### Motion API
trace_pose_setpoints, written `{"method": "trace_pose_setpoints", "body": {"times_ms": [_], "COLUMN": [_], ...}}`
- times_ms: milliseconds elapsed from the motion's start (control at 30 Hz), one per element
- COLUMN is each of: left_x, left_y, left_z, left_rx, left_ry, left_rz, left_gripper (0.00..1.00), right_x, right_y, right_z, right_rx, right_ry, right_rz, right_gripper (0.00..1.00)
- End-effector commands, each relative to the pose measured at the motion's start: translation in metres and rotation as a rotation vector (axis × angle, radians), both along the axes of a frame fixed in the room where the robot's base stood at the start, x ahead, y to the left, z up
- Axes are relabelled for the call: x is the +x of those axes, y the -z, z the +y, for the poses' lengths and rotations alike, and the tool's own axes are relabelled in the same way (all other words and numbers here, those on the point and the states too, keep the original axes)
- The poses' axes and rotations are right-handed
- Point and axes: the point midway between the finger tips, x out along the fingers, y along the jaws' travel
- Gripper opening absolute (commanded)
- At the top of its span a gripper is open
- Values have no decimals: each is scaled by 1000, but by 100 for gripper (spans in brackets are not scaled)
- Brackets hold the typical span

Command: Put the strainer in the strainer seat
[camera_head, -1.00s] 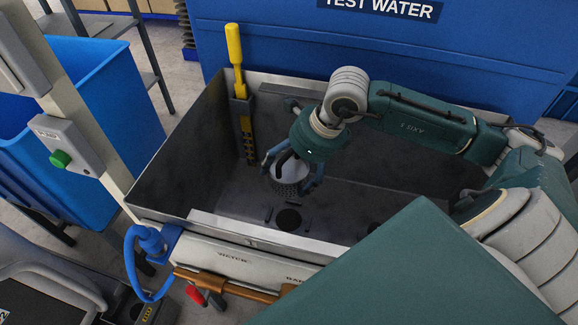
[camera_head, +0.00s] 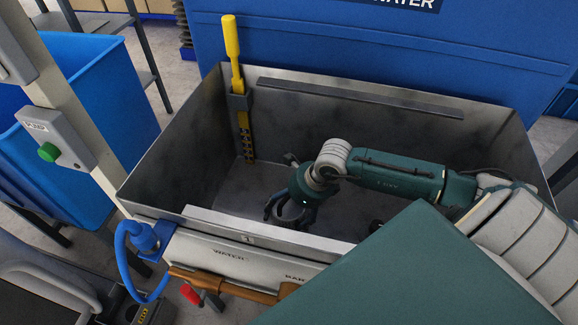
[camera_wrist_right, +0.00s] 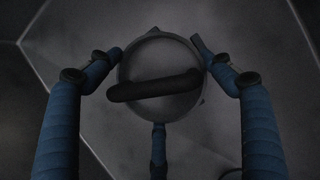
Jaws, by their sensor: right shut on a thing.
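The strainer (camera_wrist_right: 160,65) is a round grey cup with a dark bar handle (camera_wrist_right: 155,86) across its top. In the right wrist view, blue fingers close around its rim from the sides and below. My right gripper (camera_head: 290,212) is shut on it, low inside the grey metal tank (camera_head: 175,165), close to the tank's front wall. In the head view the strainer (camera_head: 291,211) shows only in part between the fingers. The strainer seat is hidden, so I cannot tell whether the strainer touches it. My left gripper is not in view.
The tank's front wall (camera_head: 265,229) stands close before the gripper. A yellow-handled tool (camera_head: 232,50) hangs in a holder at the back left corner. A blue hose (camera_head: 125,262) is outside the front left. A large blue container (camera_head: 290,35) stands behind. The tank's left floor is clear.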

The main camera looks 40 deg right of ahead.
Motion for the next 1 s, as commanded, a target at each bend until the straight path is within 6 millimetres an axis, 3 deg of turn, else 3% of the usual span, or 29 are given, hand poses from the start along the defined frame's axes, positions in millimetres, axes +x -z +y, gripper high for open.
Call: {"method": "trace_pose_setpoints", "body": {"times_ms": [333, 367, 467, 800, 900, 1000], "left_x": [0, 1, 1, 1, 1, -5], "left_y": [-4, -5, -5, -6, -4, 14], "left_z": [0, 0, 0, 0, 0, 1], "left_rx": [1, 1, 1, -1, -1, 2], "left_ry": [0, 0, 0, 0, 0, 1], "left_rz": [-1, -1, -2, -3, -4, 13], "left_gripper": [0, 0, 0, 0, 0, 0], "right_x": [1, 0, 0, 0, -3, -8], "right_y": [6, 7, 7, 4, -5, -22], "right_z": [0, 0, 0, -1, -4, -7], "right_rx": [0, 0, 0, -1, -2, -4], "right_ry": [-1, -1, 0, -1, -1, -2], "right_rz": [-2, 0, 0, -1, -3, -3], "right_gripper": [47, 82, 99, 99, 99, 99]}}
